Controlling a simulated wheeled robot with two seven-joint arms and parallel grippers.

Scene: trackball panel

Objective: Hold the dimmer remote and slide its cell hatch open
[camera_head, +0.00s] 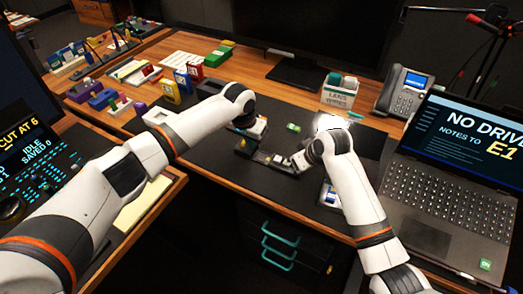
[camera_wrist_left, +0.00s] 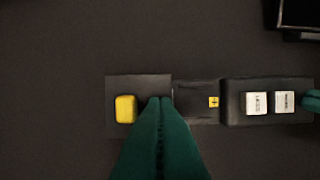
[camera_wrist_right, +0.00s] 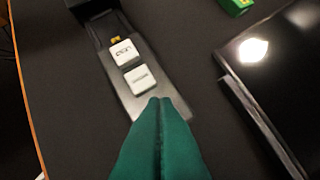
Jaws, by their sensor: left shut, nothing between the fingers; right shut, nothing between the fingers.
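The dark dimmer remote (camera_head: 265,157) lies on the black desk mat. In the left wrist view, its body with two white keys (camera_wrist_left: 270,102) is at the right. A dark hatch piece with a yellow pad (camera_wrist_left: 125,108) is at the left end. Between them is a lower, recessed section with a small yellow plus mark (camera_wrist_left: 214,102). My left gripper (camera_wrist_left: 160,100) is shut and empty, its tips over the hatch piece just right of the yellow pad. My right gripper (camera_wrist_right: 160,100) is shut and empty at the remote's key end; contact is unclear.
A dark glossy panel (camera_wrist_right: 240,85) with bright glare lies close to the right gripper. A small green block (camera_head: 293,127) lies behind the remote. A laptop (camera_head: 450,190) stands at the right, with a phone (camera_head: 405,92) behind it. The mat in front of the remote is clear.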

